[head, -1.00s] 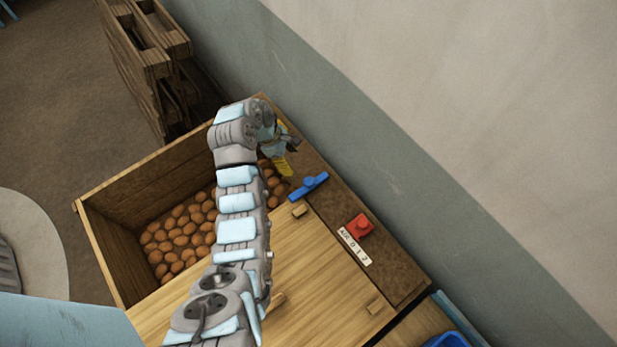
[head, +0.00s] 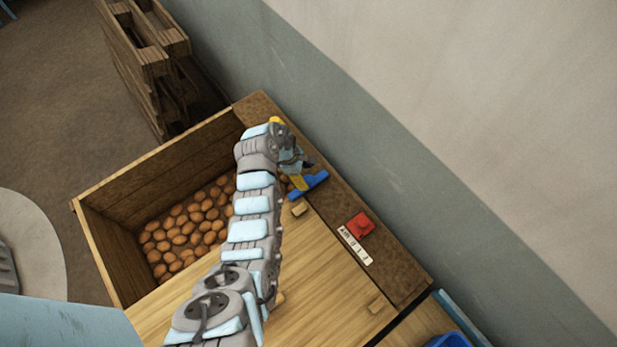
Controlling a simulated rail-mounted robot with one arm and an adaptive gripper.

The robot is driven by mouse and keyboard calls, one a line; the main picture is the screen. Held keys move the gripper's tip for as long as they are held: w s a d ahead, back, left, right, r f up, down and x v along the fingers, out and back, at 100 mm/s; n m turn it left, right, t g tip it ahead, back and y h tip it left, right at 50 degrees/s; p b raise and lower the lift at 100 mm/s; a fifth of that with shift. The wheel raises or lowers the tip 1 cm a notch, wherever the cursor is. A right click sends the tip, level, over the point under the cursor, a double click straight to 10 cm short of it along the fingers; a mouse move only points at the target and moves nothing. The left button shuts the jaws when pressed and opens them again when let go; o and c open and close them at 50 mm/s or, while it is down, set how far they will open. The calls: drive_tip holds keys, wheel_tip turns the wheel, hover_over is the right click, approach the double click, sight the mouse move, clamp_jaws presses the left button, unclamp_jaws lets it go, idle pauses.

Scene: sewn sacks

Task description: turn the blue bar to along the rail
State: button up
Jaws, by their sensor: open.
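The blue bar (head: 309,186) sits on the dark brown rail along the right side of the wooden box. It lies slantwise, from lower left to upper right, across the rail's length. My gripper (head: 298,182) is open, with a yellow finger right at the bar's upper left side. I cannot tell whether the finger touches the bar. The rail (head: 395,272) runs from upper left to lower right.
Round brown things fill the open box (head: 102,237). A grey-green wall (head: 400,170) rises close on the right.

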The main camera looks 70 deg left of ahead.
sight(308, 179)
drive_tip(key=shift+x, duration=1.5)
clamp_jaws()
